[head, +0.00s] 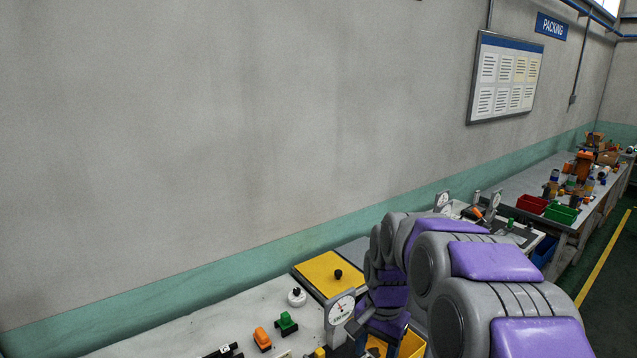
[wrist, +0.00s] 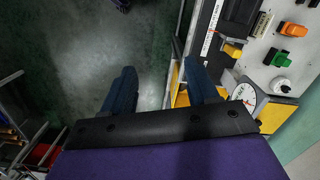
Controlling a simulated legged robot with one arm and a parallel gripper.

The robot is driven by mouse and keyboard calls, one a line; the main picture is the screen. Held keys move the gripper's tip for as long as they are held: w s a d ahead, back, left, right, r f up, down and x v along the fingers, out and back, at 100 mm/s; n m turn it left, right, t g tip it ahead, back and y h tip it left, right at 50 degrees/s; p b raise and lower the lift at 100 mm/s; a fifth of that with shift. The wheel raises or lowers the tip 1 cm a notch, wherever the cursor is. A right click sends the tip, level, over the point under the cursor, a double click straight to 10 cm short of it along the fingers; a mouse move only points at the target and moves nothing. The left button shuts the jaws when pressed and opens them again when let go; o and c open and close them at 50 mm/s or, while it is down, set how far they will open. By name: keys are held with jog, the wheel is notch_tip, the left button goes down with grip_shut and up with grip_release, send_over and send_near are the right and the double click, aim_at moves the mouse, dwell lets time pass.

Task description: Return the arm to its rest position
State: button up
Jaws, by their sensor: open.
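My gripper shows in the wrist view (wrist: 162,88), with its two dark blue fingers spread apart and nothing between them. It is over the front edge of the bench, with grey floor below the gap. The right finger overlaps the bench edge near a yellow part. In the head view my grey and purple arm reaches from the lower right across the bench, and it hides the gripper's fingers.
A bench (head: 190,325) carries a dial gauge (head: 340,308), a yellow plate (head: 328,272), a white knob (head: 297,297), a green piece (head: 286,323) and an orange piece (head: 262,339). Another bench with red (head: 532,204) and green bins (head: 562,214) stands far right. A wall is behind.

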jog(key=s+f+n+b, duration=0.1)
jog(key=s+n, duration=0.1)
jog(key=s, duration=0.8)
jog(key=s+d+f+n+b, duration=0.1)
jog(key=s+n, duration=0.1)
jog(key=s, duration=0.9)
jog(key=s+d+n+g+b, duration=0.1)
jog(key=s+n, duration=0.2)
jog(key=s, duration=0.8)
jog(key=shift+d+f+h+b, duration=0.15)
jog(key=shift+f+h+b, duration=0.15)
jog(key=shift+f, duration=0.1)
